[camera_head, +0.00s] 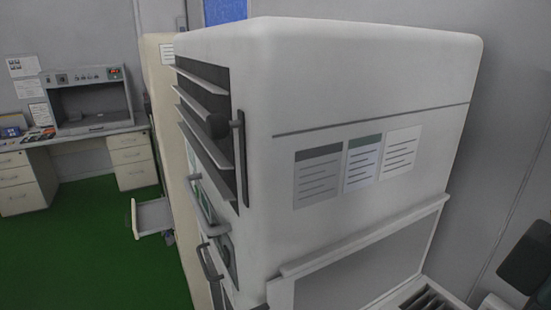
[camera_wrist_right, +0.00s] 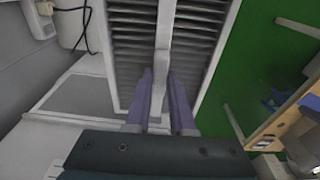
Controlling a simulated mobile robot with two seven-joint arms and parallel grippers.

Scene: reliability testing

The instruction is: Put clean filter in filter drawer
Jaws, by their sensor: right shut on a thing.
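A filter with grey slats in a white frame (camera_wrist_right: 203,42) fills the upper middle of the right wrist view. My right gripper (camera_wrist_right: 160,92) has its two purple fingers on either side of the filter's pale middle bar and is shut on it. A dark slatted piece in a pale frame (camera_head: 428,302) shows at the bottom right of the head view, probably the same filter, partly cut off. A small open drawer (camera_head: 152,216) sticks out low at the left of the head view; I cannot tell whether it is the filter drawer. My left gripper is not in view.
A tall white machine (camera_head: 370,90) with louvres (camera_head: 205,100) and dark handles (camera_head: 209,263) fills the middle of the head view. A desk (camera_head: 95,140) stands at the far left. Green floor (camera_head: 95,240) is open between them. A black cable (camera_wrist_right: 82,25) hangs at the wrist view's upper left.

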